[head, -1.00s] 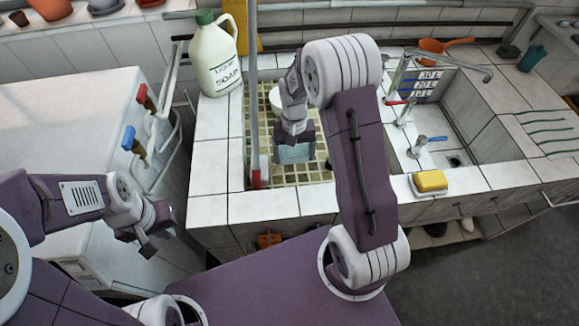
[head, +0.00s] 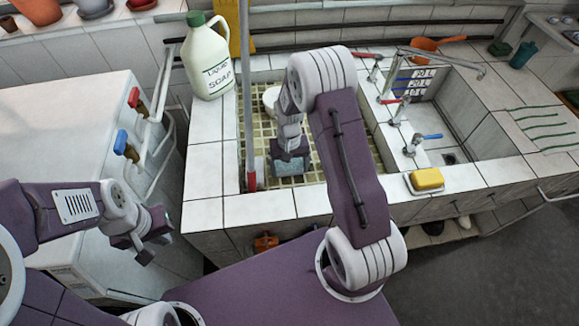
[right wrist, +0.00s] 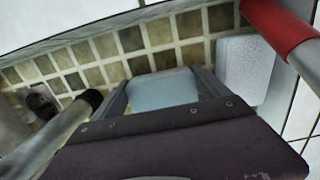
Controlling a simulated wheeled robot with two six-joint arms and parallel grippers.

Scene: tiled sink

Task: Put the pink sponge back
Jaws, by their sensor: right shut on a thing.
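I see no clearly pink sponge in either view. My right gripper (head: 290,164) is shut on a pale blue-grey block (right wrist: 163,90), inside the left, tile-lined basin (head: 314,180). The block (head: 290,169) sits between the fingers, over the brownish floor tiles; I cannot tell whether it touches them. A yellow sponge (head: 427,178) lies on a small dish on the sink's front ledge. My left gripper (head: 151,247) is open and empty beside the white cabinet at the left. A pale, whitish block (right wrist: 245,68) stands beside the held block in the right wrist view.
A pole with a red band (head: 250,178) stands at the basin's left side, close to my right gripper. A soap bottle (head: 207,62) stands on the back left ledge. Taps (head: 405,108) and a second basin (head: 462,125) are to the right. An orange pan (head: 425,46) is behind.

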